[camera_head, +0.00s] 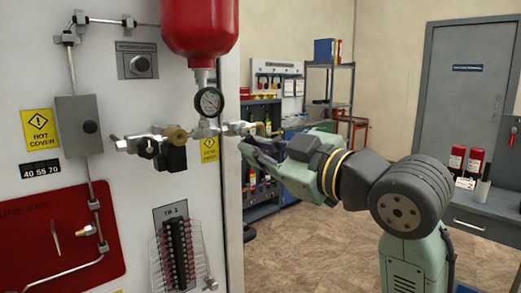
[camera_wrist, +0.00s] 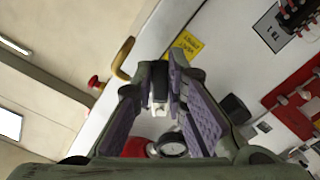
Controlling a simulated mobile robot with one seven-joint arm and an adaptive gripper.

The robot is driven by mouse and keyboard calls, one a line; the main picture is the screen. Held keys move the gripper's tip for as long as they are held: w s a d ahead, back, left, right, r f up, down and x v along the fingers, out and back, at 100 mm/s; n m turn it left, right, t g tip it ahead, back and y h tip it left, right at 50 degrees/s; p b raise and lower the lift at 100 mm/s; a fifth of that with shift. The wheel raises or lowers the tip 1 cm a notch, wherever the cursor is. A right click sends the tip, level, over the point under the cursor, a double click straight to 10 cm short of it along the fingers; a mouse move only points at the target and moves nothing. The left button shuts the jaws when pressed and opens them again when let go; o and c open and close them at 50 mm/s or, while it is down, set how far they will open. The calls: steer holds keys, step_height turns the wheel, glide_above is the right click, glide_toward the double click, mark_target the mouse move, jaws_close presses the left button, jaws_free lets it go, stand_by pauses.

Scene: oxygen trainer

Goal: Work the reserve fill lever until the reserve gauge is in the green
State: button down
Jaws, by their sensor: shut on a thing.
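The round gauge (camera_head: 209,101) hangs under the red tank (camera_head: 200,27). Its needle and any green band are too small to read. The gauge also shows low in the wrist view (camera_wrist: 172,148). My gripper (camera_head: 246,142) is at the right edge of the white panel, just right of and below the gauge. In the wrist view its purple-padded jaws (camera_wrist: 165,95) are shut on a lever, which they mostly hide. A silver pipe fitting (camera_head: 206,130) runs from below the gauge toward my gripper.
A brass knob (camera_head: 176,134) and black valve parts (camera_head: 172,157) stick out left of the gauge. Open floor (camera_head: 310,235) lies right of the panel.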

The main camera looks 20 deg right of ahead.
steer(key=shift+a+m, duration=0.1)
steer(key=shift+m, duration=0.2)
steer(key=shift+s+a+f+m, duration=0.15)
steer(key=shift+a+m, duration=0.2)
steer(key=shift+m, duration=0.75)
steer(key=shift+s+a+f+m, duration=0.15)
steer(key=shift+a+m, duration=0.2)
steer(key=shift+m, duration=0.75)
steer(key=shift+s+a+f+m, duration=0.15)
steer(key=shift+a+m, duration=0.2)
steer(key=shift+m, duration=0.75)
steer(key=c, duration=1.6)
jaws_free()
steer(key=shift+r, duration=0.1)
steer(key=v, duration=1.2)
